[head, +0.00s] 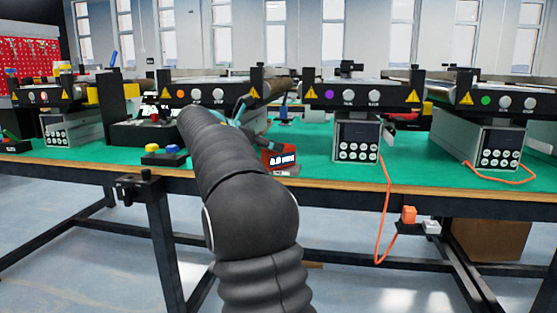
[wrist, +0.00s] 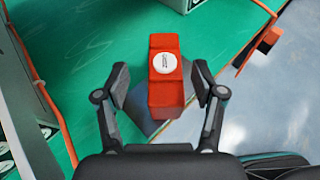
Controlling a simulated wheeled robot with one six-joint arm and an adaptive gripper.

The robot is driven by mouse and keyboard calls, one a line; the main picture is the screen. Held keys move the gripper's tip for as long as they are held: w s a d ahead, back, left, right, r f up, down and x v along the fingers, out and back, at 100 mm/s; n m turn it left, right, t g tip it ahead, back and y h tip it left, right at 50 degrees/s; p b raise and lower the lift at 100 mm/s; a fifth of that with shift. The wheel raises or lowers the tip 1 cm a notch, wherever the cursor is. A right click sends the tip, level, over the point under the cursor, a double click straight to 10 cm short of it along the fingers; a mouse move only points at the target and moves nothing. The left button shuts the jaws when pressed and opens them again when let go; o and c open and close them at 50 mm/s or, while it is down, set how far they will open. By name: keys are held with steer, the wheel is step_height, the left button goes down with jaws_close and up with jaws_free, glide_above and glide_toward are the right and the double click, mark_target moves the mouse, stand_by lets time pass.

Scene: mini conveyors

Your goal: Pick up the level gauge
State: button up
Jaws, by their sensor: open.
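The level gauge, a red block with a lit display, sits near the front edge of the green-topped table in the head view (head: 279,156). In the wrist view a red-orange body with a round white label, which looks like the same gauge (wrist: 166,85), lies between my fingers. My gripper (wrist: 160,82) is open, with one finger on each side of it. A gap shows on both sides. In the head view my arm hides most of the gripper, so its height above the gauge is hard to tell.
Mini conveyors with grey control boxes (head: 356,140) line the table (head: 330,187). A button box with yellow and blue buttons (head: 163,155) sits left of my arm. An orange cable (head: 386,215) hangs over the front edge. Green tabletop is clear right of the gauge.

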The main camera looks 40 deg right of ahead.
steer(key=shift+s+b+x, duration=0.15)
steer(key=shift+b+x, duration=0.1)
steer(key=shift+x, duration=1.15)
steer(key=shift+s+b+x, duration=0.1)
steer(key=shift+b+x, duration=0.15)
steer(key=shift+x, duration=1.15)
steer(key=shift+r, duration=0.25)
jaws_close()
